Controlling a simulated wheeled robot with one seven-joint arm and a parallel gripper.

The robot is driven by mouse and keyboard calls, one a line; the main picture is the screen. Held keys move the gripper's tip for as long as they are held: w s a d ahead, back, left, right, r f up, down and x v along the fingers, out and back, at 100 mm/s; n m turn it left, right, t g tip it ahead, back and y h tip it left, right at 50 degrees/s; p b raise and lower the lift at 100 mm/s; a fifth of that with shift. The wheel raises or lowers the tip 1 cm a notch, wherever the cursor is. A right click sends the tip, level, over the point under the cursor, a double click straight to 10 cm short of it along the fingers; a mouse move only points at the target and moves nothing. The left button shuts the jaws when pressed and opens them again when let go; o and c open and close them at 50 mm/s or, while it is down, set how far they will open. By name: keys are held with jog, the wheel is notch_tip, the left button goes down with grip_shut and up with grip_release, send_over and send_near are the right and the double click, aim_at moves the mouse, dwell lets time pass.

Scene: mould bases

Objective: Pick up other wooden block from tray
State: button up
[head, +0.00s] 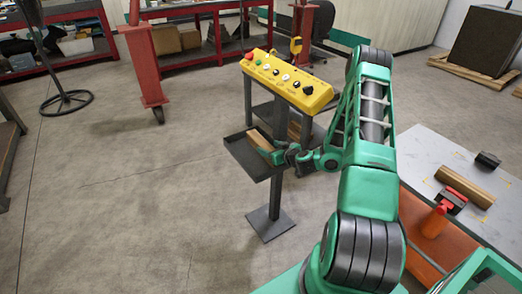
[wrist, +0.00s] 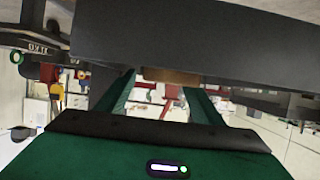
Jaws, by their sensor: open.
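The dark tray (head: 236,151) is fixed to a stand in the middle of the head view. A wooden block (head: 259,141) lies in it, near its right side. My gripper (head: 277,156) is at the tray's right edge, close to the block's near end. In the wrist view my gripper (wrist: 165,88) shows two green fingers apart, with nothing held between them. A brown strip of the wooden block (wrist: 170,76) shows beyond the fingertips, under the dark tray (wrist: 200,35). Most of the block is hidden there. Another wooden block (head: 466,186) lies on the grey table at the right.
A yellow button panel (head: 287,80) stands above and behind the tray. Red shelves (head: 195,55) stand at the back. The floor left of the tray is clear.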

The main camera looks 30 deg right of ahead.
aim_at(264, 145)
jog(key=shift+a+x, duration=0.15)
jog(key=shift+x, duration=1.05)
jog(key=shift+a+x, duration=0.1)
jog(key=shift+x, duration=1.05)
jog(key=shift+f, duration=0.1)
jog(key=c, duration=1.4)
jog(key=shift+o, duration=0.2)
